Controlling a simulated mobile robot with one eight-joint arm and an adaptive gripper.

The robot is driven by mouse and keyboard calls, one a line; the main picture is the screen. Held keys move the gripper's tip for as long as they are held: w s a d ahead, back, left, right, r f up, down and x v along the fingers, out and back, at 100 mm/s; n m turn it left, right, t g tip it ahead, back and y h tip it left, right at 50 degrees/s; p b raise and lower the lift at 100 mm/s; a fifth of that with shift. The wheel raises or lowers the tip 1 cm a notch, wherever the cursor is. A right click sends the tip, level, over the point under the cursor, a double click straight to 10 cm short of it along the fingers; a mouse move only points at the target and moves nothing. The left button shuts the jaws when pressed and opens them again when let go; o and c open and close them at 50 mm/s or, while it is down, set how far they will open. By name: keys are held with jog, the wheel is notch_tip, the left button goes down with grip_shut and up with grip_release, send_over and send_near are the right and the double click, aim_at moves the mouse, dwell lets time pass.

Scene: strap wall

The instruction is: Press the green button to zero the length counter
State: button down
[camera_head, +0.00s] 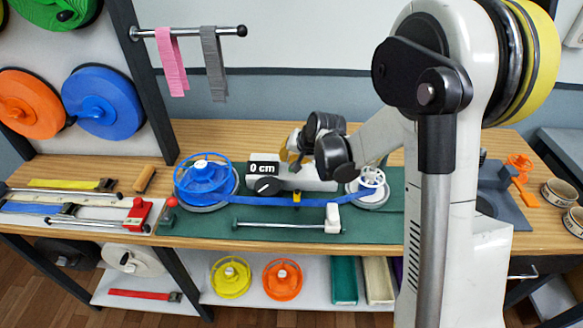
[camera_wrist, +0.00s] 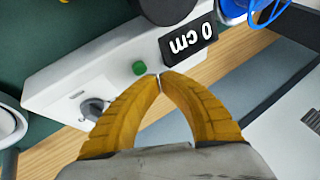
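The green button (camera_wrist: 139,69) is a small round knob on the light grey top of the counter unit (camera_wrist: 62,85). In the wrist view it shows just left of and beyond my fingertips, with no clear contact. The counter's black display (camera_wrist: 189,40) reads "0 cm"; it also shows in the head view (camera_head: 263,168). My gripper (camera_wrist: 160,79) has its two curved yellow fingers brought together at the tips, with nothing between them. In the head view my gripper is mostly hidden behind my dark wrist, and the button cannot be seen.
A blue strap reel (camera_head: 203,178) stands left of the counter, and a white reel (camera_head: 371,180) stands right. The blue strap (camera_head: 270,201) runs in front. A dark dial (camera_head: 267,187) sits on the counter's front. A rail with pink and grey straps (camera_head: 213,62) hangs behind.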

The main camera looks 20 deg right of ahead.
jog(key=shift+r+p, duration=1.7)
jog(key=shift+r, duration=0.8)
